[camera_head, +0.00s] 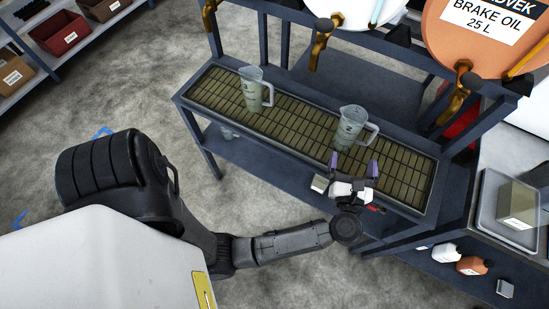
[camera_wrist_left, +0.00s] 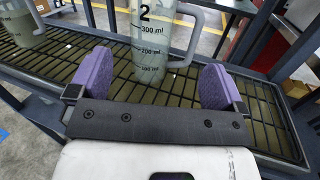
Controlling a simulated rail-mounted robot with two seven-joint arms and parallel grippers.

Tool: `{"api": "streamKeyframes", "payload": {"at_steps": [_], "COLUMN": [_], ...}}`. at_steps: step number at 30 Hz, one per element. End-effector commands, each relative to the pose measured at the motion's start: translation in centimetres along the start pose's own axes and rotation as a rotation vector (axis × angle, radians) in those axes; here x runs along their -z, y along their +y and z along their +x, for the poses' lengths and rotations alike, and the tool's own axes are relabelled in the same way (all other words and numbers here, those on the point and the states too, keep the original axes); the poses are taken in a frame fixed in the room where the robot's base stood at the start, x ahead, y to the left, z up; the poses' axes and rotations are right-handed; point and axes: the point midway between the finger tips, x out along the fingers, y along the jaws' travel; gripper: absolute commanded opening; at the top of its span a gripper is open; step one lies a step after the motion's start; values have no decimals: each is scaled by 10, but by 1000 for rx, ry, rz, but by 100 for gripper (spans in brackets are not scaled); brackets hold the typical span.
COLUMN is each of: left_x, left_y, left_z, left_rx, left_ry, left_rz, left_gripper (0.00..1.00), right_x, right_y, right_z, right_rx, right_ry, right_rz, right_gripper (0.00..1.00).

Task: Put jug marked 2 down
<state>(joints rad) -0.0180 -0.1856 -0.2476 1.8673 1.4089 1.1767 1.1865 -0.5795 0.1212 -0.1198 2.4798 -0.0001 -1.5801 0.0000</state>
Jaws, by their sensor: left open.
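The jug marked 2 (camera_head: 350,128) is clear with measuring marks and stands upright on the slatted drip tray (camera_head: 405,166) of the trolley, its handle to the right. My left gripper (camera_head: 354,166) is open just in front of it, with its two purple fingertips apart. In the left wrist view the jug marked 2 (camera_wrist_left: 152,40) shows its "2" and ml scale, between and beyond the open fingers (camera_wrist_left: 154,82). A gap shows on both sides of it. Its top is cut off there. My right gripper is in neither view.
A second clear jug (camera_head: 253,88) stands farther left on the tray; part of it shows in the left wrist view (camera_wrist_left: 24,26). Brass taps (camera_head: 321,45) and a brake oil drum (camera_head: 490,40) hang above the tray.

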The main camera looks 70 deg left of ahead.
Motion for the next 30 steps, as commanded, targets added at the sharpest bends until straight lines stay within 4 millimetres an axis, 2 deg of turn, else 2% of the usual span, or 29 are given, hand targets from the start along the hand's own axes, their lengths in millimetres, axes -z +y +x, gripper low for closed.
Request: {"api": "streamKeyframes", "payload": {"at_steps": [5,9,12,16,20,23,27,28,30], "left_x": [-35,-53,-51,-28,12,48,91,98,111], "left_y": [-6,-18,-24,-24,-7,18,68,80,106], "left_z": [-7,-35,-62,-98,-128,-143,-152,-152,-152], "left_rx": [224,425,559,732,917,1078,1328,-1373,-1350], "left_ry": [-312,-624,-840,-1108,-1354,-1519,-1694,1706,1580], "left_rz": [276,610,871,1229,1596,1868,2195,-2233,-2114], "left_gripper": [96,96,96,96,96,96,96,96,96], "right_x": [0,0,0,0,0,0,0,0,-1], "right_y": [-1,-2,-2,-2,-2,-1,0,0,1], "right_z": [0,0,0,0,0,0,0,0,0], "right_rx": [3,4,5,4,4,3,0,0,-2], "right_ry": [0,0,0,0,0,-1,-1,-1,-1], "right_rz": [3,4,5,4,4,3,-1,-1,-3], "right_gripper": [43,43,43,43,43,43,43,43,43]}}
